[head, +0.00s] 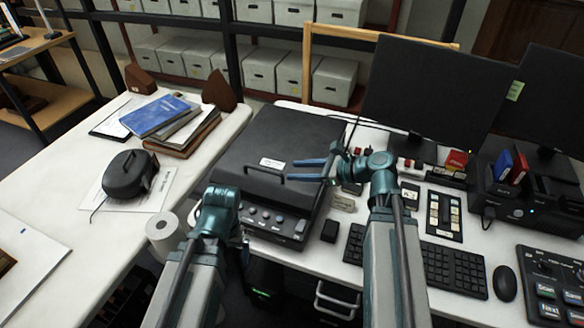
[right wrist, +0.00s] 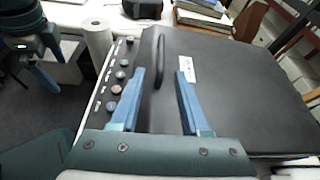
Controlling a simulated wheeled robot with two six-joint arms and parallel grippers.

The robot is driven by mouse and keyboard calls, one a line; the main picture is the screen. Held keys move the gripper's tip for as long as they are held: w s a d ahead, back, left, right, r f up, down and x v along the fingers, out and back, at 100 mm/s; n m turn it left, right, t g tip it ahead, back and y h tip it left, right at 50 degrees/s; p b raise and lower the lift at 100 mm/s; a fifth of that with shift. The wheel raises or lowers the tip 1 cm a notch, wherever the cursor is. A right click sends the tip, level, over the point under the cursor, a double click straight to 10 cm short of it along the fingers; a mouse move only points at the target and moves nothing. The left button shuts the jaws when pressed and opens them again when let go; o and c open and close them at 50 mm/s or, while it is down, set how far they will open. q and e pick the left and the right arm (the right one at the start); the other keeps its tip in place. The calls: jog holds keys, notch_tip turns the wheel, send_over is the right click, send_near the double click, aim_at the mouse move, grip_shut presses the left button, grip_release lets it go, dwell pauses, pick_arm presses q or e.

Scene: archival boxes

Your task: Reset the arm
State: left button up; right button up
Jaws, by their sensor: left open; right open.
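My right gripper (head: 312,171) is open and empty, with its blue fingers spread above the black lid of a scanner-like device (head: 262,150). In the right wrist view, the same two fingers (right wrist: 163,92) stand apart over the lid, near its black handle (right wrist: 158,62). My left gripper (head: 222,200) is at the device's front left corner, mostly hidden by its own wrist in the head view. In the right wrist view, part of it (right wrist: 42,76) shows at the upper left, with nothing visible in it.
A paper roll (head: 163,229) stands left of the device. A black rounded case (head: 130,174) and a stack of books (head: 178,130) lie on the left table. Monitors (head: 436,92), a keyboard (head: 428,262) and a mouse (head: 504,283) crowd the right side. Boxes fill the back shelves.

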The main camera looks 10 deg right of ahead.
dwell(0.4)
jog(key=s+a+f+n+g+h+p, duration=0.1)
jog(key=s+a+n+g, duration=0.1)
jog(key=a+n, duration=0.1)
jog(key=s+a+f+n+g+h+p, duration=0.1)
jog(key=a+f+n, duration=0.1)
jog(key=a+n, duration=0.1)
jog(key=s+a+f+n+g+h+p, duration=0.1)
jog(key=s+a+f+n+g, duration=0.1)
jog(key=n, duration=0.3)
jog(key=shift+s+a+g, duration=0.3)
jog(key=shift+s+a, duration=0.05)
jog(key=shift+a, duration=0.1)
jog(key=s+n+g+h+p, duration=0.1)
jog(key=s+n+h+p, duration=0.1)
jog(key=n, duration=0.6)
jog(key=s+a+f+n+g+h+p, duration=0.1)
jog(key=s+n+h+p, duration=0.1)
jog(key=s+n+h, duration=0.3)
jog(key=n+h, duration=0.2)
jog(key=n, duration=0.2)
jog(key=shift+s+a+f+g, duration=0.2)
jog(key=shift+s+g, duration=0.1)
